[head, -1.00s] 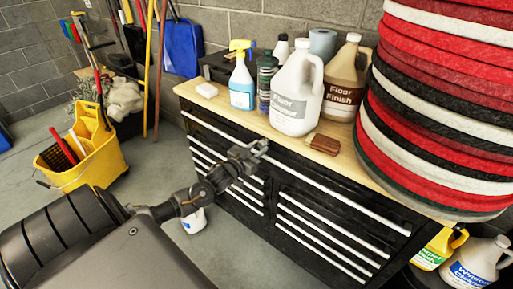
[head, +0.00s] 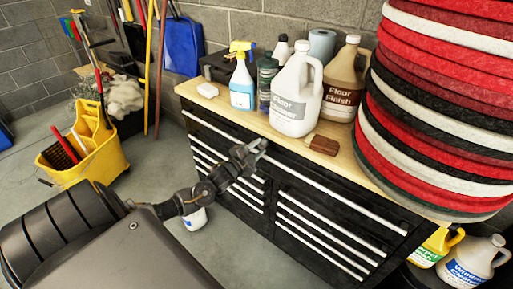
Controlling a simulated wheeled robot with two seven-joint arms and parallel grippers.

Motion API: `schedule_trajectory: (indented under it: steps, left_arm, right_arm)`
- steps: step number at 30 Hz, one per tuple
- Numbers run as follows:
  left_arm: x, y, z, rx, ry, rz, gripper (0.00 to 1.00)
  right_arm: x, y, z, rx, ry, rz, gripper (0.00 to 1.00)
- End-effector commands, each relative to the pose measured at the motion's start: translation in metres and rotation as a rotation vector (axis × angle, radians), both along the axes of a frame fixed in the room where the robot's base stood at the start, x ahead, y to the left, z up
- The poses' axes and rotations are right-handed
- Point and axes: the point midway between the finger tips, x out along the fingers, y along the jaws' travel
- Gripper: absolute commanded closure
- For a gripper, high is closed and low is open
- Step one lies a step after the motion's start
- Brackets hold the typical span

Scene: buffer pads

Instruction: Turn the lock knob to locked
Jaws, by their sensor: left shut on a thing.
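The black tool chest (head: 318,208) with silver drawer pulls and a light wooden top stands in the middle of the head view. My left gripper (head: 259,146) is at the upper front of the chest, just below the wooden top's edge. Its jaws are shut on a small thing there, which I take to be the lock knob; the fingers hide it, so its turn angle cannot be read. My right gripper is not in view.
On the chest top are a spray bottle (head: 242,80), a white jug (head: 294,100), a Floor Finish jug (head: 342,82) and a brown brush (head: 323,145). A tall stack of red, black and white pads (head: 440,90) stands at right. A yellow mop bucket (head: 90,155) stands at left.

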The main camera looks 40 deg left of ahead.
Motion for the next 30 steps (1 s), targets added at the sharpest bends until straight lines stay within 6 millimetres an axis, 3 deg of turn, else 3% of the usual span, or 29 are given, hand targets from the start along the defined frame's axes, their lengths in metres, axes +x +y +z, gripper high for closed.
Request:
schedule_trajectory:
  steps: [15, 30]
  left_arm:
    - [0.0004, -0.0001, 0.0011, 0.396, 0.007, -0.001, 0.93]
    - [0.0003, -0.0001, 0.0009, 0.512, 0.009, 0.000, 0.93]
  right_arm:
    - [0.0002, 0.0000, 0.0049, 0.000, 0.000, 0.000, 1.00]
    - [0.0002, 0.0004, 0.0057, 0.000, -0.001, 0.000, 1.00]
